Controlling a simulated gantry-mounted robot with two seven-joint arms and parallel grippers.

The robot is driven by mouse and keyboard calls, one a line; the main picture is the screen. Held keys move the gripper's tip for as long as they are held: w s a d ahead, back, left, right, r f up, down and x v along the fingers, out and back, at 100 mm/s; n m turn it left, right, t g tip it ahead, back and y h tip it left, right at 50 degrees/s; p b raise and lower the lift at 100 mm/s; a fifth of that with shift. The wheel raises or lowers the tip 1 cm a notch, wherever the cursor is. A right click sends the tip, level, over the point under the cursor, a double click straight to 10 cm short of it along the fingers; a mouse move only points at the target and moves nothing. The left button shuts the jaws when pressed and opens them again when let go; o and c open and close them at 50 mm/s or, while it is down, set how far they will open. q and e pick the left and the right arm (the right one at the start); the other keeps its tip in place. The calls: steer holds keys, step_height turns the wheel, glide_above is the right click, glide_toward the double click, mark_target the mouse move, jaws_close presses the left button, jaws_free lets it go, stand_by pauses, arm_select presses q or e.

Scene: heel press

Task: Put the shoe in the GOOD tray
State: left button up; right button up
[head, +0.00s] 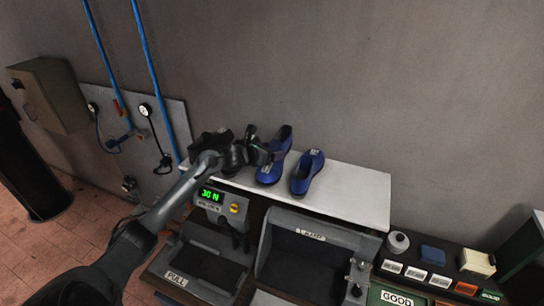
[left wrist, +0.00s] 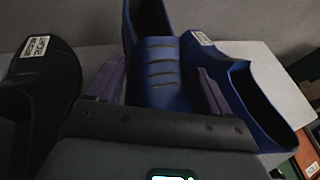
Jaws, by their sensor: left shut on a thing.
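A row of shoes stands on a white shelf (head: 350,195) against the wall. One blue shoe (head: 279,149) stands mid-row, and another blue shoe (head: 308,172) stands to its right. My left gripper (head: 266,156) reaches in from the left and is shut on the mid-row blue shoe. In the left wrist view this held shoe (left wrist: 160,70) sits between the two fingers, and the other blue shoe (left wrist: 240,85) is close at the right. The GOOD tray shows only in part, by its green GOOD label (head: 397,298) at the bottom edge. My right gripper is not in view.
Dark shoes (left wrist: 40,80) stand left of the held shoe. Below the shelf are a unit with a 30 N display (head: 210,195), a PULL tray (head: 176,279) and a grey bin (head: 310,236).

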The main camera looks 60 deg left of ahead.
arm_select(q)
step_height(320, 180, down, 2)
steer(key=shift+f, duration=0.25)
steer(key=shift+f, duration=0.1)
steer(key=shift+f, duration=0.15)
steer(key=o, duration=1.4)
steer(key=shift+c, duration=0.2)
steer(key=b+v, duration=0.1)
steer(key=v, duration=1.1)
steer(key=shift+b, duration=0.3)
